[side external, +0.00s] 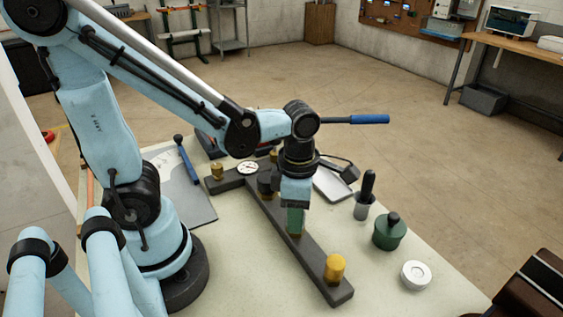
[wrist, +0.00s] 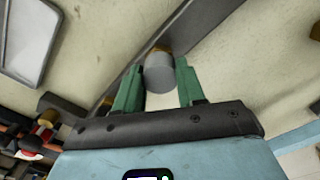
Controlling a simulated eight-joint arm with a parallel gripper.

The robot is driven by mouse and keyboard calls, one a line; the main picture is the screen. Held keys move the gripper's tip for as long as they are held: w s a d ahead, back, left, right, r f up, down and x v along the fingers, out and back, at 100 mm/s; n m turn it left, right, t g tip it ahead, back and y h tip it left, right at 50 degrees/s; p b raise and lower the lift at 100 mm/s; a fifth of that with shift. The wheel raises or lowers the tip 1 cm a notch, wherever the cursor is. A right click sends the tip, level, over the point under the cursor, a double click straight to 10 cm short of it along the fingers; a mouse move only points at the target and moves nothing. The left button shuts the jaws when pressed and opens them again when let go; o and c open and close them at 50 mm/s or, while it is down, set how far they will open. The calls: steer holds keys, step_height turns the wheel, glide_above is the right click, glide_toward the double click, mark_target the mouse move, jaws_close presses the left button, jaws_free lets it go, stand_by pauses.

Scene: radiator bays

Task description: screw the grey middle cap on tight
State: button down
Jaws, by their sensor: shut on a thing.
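My gripper (side external: 296,222), with green fingers, points down over the middle of a long dark bar (side external: 318,268). In the wrist view the grey cap (wrist: 159,76) sits between the green fingertips of my gripper (wrist: 160,65), which is shut on it. A bit of brass (wrist: 161,49) shows just past the cap, at the bar. In the side view my fingers hide the cap, and some brass shows at their tips. I cannot tell how far down the cap sits on its neck.
A yellow cap (side external: 335,267) stands on the bar's near end, a dark cap (side external: 266,185) farther back. A dial gauge (side external: 247,168) and a brass piece (side external: 216,171) are at the far end.

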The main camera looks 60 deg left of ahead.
steer(key=m, duration=0.4)
steer(key=shift+m, duration=0.4)
steer(key=m, duration=0.3)
steer(key=shift+m, duration=0.3)
steer(key=m, duration=0.3)
steer(key=shift+m, duration=0.4)
steer(key=c, duration=1.9)
jaws_free()
steer(key=m, duration=0.3)
steer(key=shift+m, duration=0.3)
steer(key=shift+o, duration=0.2)
steer(key=m, duration=0.3)
steer(key=shift+m, duration=0.4)
steer(key=m, duration=0.3)
steer(key=shift+m, duration=0.3)
steer(key=m, duration=0.3)
steer(key=shift+m, duration=0.4)
jaws_close()
steer(key=m, duration=0.4)
steer(key=shift+f, duration=0.1)
